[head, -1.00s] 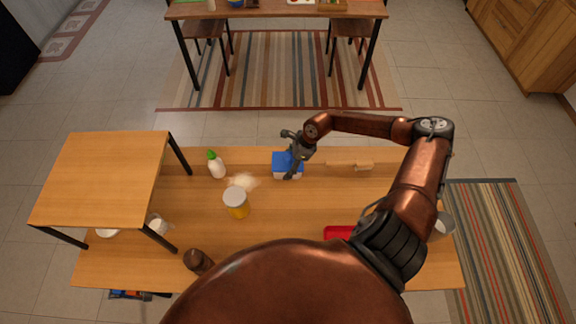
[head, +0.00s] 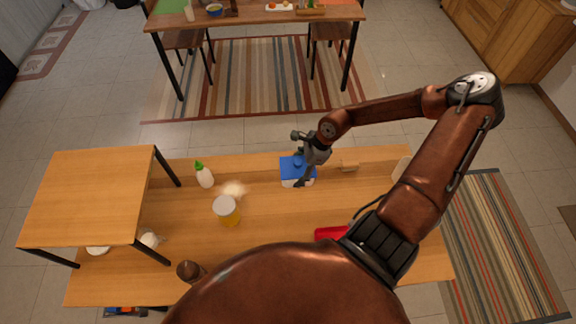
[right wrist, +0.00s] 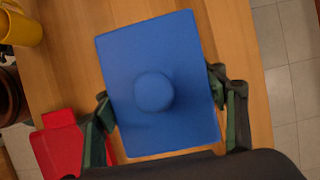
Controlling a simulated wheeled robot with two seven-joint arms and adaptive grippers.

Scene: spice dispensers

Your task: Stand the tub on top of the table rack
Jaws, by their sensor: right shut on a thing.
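The tub (head: 297,170) has a square blue lid with a round knob and a pale body. It is at the far middle of the wooden table. My right gripper (head: 305,170) is shut on the tub. In the right wrist view, the blue lid (right wrist: 155,90) fills the space between the two fingers, which press its sides. I cannot tell how far the tub is above the tabletop. The table rack (head: 90,195) is a raised wooden shelf on black legs at the left; its top is bare. My left gripper is out of view.
A red item (head: 331,233) is at the front right.

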